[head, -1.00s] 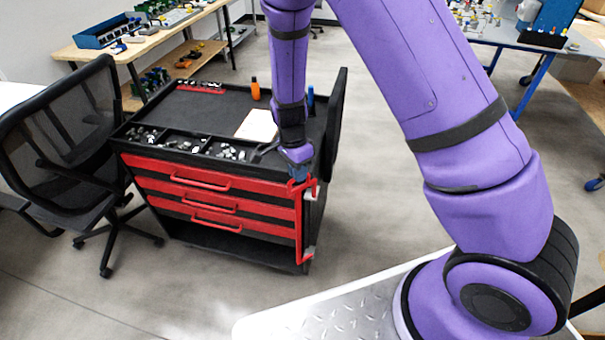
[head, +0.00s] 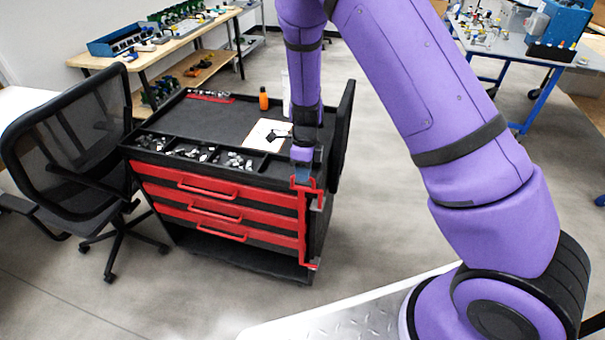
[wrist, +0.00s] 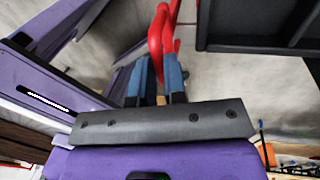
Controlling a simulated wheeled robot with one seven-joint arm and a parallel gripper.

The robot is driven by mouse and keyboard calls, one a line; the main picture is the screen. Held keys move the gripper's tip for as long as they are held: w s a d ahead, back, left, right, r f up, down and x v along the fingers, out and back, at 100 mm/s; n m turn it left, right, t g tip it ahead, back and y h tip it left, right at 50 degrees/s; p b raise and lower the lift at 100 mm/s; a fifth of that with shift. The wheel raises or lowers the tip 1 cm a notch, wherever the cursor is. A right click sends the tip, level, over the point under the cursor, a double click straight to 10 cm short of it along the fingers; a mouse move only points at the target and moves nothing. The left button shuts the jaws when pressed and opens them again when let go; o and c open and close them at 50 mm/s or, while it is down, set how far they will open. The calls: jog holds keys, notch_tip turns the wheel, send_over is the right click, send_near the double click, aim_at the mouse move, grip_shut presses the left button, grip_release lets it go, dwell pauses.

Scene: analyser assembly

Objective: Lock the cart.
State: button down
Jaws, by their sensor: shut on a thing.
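The cart (head: 216,173) is a black tool cart with red drawers, seen in the head view left of centre. A red upright bar (head: 304,232) runs down its right front corner, with a red bent piece at its top. My gripper (head: 302,178) points down at the top of this bar. In the wrist view my gripper's blue fingers (wrist: 158,82) are shut on the red bar (wrist: 162,42), which rises between and beyond them. The exact contact is partly hidden by the fingers. The drawers look closed.
A black office chair (head: 70,140) stands close to the cart's left side. The cart top holds small parts, an orange bottle (head: 263,99) and a paper sheet (head: 262,136). A workbench (head: 150,58) is behind left, a table (head: 490,36) behind right. The floor right of the cart is clear.

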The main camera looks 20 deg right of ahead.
jog(key=shift+w+d+m, duration=0.15)
jog(key=shift+w+m, duration=0.05)
jog(key=shift+m, duration=0.2)
jog(key=c, duration=1.2)
grip_release()
jog(key=shift+o, duration=0.2)
jog(key=shift+r, duration=0.1)
notch_tip(320, 180, up, 10)
jog(key=w+d, duration=0.1)
jog(key=shift+w+r, duration=0.25)
jog(key=shift+w, duration=0.1)
